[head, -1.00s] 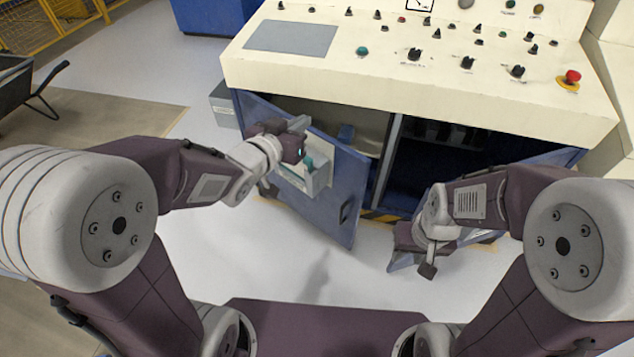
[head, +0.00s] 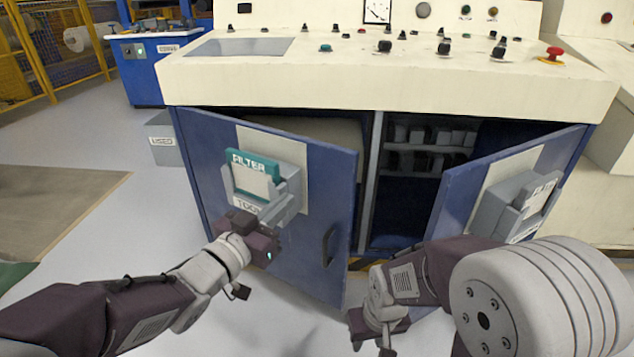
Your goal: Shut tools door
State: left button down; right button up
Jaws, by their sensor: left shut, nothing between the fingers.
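The tools door (head: 325,200) is the blue left door of the console cabinet. It stands ajar, swung out towards me, with a dark handle (head: 329,245) near its free edge. A grey holder (head: 289,180) on it carries a teal FILTER card (head: 254,165) and a partly covered label starting "TOO". My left gripper (head: 243,222) is shut and empty, in front of the door just below the holder; I cannot tell whether it touches. My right gripper (head: 380,328) is low, right of the door's lower free edge; its fingers are unclear.
The right cabinet door (head: 455,205) also stands open, with a grey holder (head: 520,205) on it. Shelves with several small items show between the doors. The cream console (head: 390,85) overhangs the cabinet. A grey bin (head: 163,140) stands left of it. Floor at the left is clear.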

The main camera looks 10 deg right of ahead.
pick_arm(q)
jog(key=p, duration=0.3)
send_near(325, 166)
jog(key=b+x, duration=0.2)
jog(key=x, duration=0.3)
jog(key=shift+w+d+f+b, duration=0.15)
jog(key=shift+w+d+b, duration=0.1)
jog(key=shift+b, duration=0.15)
jog(key=shift+w+d+r, duration=0.2)
jog(key=shift+w+d, duration=0.15)
jog(key=shift+w, duration=0.1)
